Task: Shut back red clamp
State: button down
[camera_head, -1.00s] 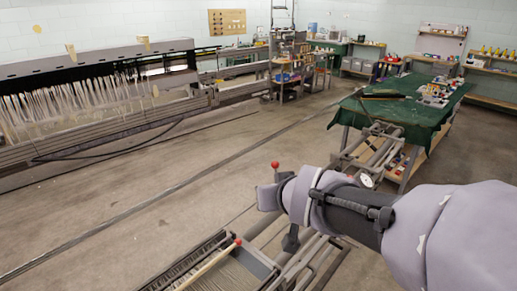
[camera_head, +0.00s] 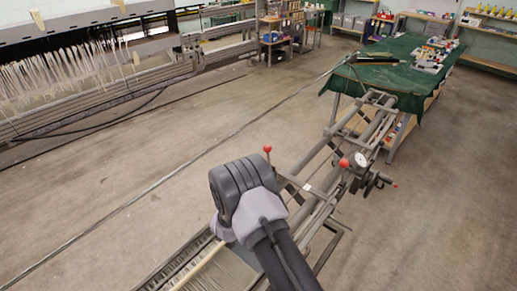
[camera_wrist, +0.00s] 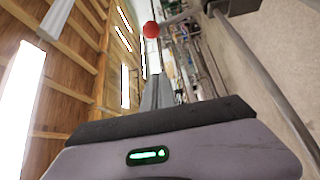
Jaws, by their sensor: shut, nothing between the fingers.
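Two red clamp knobs show in the head view. One red knob (camera_head: 267,149) stands on a thin upright lever just right of my dark wrist joint. The other red knob (camera_head: 344,163) sits farther right, near a round white dial. I cannot tell which is the back clamp. In the wrist view a red ball knob (camera_wrist: 151,29) stands just beyond the tips of my gripper (camera_wrist: 159,80). My gripper is shut, with nothing between its fingers; I cannot tell whether it touches the knob. In the head view my arm hides the gripper's fingers and part of the frame.
The grey metal frame (camera_head: 320,200) with rollers runs toward a green-covered table (camera_head: 400,72). A round white dial (camera_head: 361,159) sits by the right knob. A loom with pale threads (camera_head: 80,65) stands along the left. Open concrete floor (camera_head: 150,150) lies between.

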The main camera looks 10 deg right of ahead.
jog(key=shift+w, duration=0.1)
jog(key=w+d+b, duration=0.1)
jog(key=w+d, duration=0.5)
jog(key=w, duration=0.1)
jog(key=shift+d+b, duration=0.2)
jog(key=shift+b, duration=0.15)
jog(key=shift+b, duration=0.3)
